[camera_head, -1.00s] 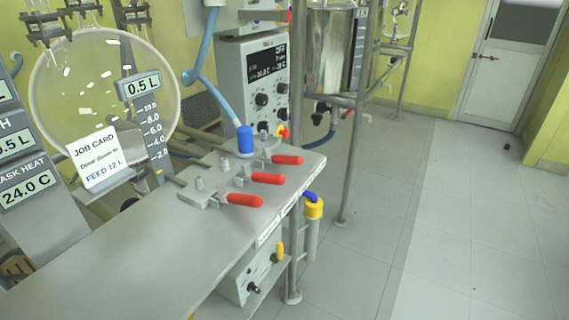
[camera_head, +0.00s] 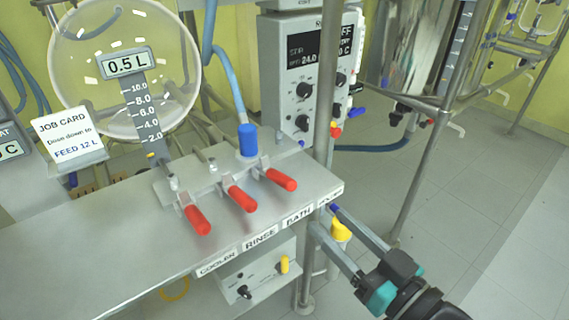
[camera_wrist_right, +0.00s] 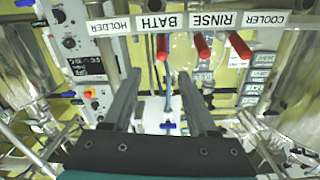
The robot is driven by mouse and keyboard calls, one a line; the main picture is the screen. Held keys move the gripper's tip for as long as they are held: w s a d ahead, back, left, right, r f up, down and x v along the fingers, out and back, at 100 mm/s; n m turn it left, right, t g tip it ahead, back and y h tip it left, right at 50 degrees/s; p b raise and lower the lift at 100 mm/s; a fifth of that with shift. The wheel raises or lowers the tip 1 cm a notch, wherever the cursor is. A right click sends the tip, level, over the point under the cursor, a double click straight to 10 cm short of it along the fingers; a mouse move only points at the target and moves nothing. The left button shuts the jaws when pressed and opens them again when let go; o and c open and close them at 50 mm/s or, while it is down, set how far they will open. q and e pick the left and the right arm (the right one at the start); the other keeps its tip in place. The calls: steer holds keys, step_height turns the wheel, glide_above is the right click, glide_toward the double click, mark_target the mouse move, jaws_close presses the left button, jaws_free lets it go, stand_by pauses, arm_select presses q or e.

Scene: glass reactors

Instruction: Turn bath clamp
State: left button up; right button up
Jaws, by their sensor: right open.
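The bath clamp is the rightmost red handle (camera_head: 281,179) in the head view, behind the BATH label (camera_head: 298,217) on the bench edge. In the wrist view, the bath handle (camera_wrist_right: 162,47) shows beyond the fingertips, above the gap between them. My right gripper (camera_head: 322,217) is open and empty, off the bench's front right corner and apart from the handle. It also shows in the wrist view (camera_wrist_right: 159,78). My left gripper is not in view.
The rinse handle (camera_head: 241,199) and cooler handle (camera_head: 197,220) sit left of the bath one. A blue cylinder (camera_head: 247,139) with a hose stands behind them. A metal post (camera_head: 322,110) rises by the bench corner. A yellow fitting (camera_head: 340,230) is near my fingers. Floor at right is clear.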

steer(key=b, duration=0.4)
glide_toward(276, 171)
steer(key=x, duration=0.7)
steer(key=shift+w+a+f, duration=0.1)
steer(key=shift+w, duration=0.1)
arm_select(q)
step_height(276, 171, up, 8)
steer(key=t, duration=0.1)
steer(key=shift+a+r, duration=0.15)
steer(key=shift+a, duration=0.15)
arm_select(e)
steer(key=shift+x, duration=0.85)
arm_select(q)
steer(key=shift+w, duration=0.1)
arm_select(e)
jaws_close()
